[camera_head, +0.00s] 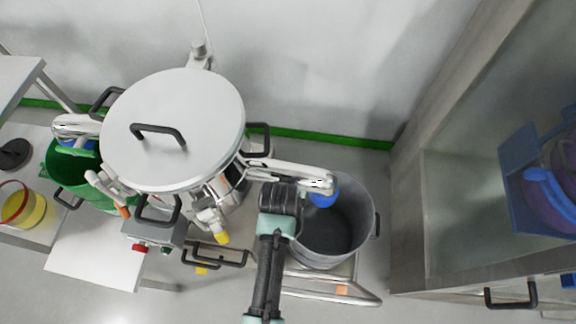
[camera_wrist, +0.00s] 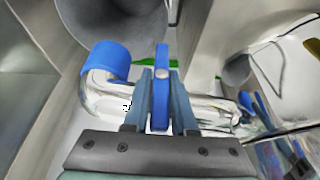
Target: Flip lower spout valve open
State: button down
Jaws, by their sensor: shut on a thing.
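A metal spout (camera_head: 290,172) runs right from the large lidded vessel (camera_head: 185,110) in the head view. Its blue end (camera_head: 323,194) hangs over a grey bucket. In the wrist view the shiny spout pipe (camera_wrist: 103,103) bends up to the same blue end (camera_wrist: 108,60) at the left. A blue valve lever (camera_wrist: 162,62) with a round pivot stands crosswise to the pipe in the picture. My gripper (camera_wrist: 161,100) is shut on this lever, one finger on each side. In the head view my gripper is at the spout, and my wrist hides the lever.
The grey bucket (camera_head: 371,210) stands below the spout on a metal cart (camera_head: 335,296). A green bucket (camera_head: 75,172) is left of the vessel. A control box (camera_head: 153,232) with a red button and black handles is close left of my arm. A glass-fronted cabinet (camera_head: 470,175) is at right.

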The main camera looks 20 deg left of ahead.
jog(key=shift+a+h, duration=0.1)
jog(key=shift+h, duration=0.2)
jog(key=shift+r+p, duration=0.1)
jog(key=shift+p, duration=0.25)
jog(key=shift+n+t+h, duration=0.4)
jog(key=shift+t+h, duration=0.1)
jog(key=shift+h, duration=0.7)
jog(key=shift+n+t+h+b, duration=0.3)
jog(key=shift+t+h+b, duration=0.5)
jog(key=shift+h, duration=0.9)
jog(key=c, duration=0.7)
grip_release()
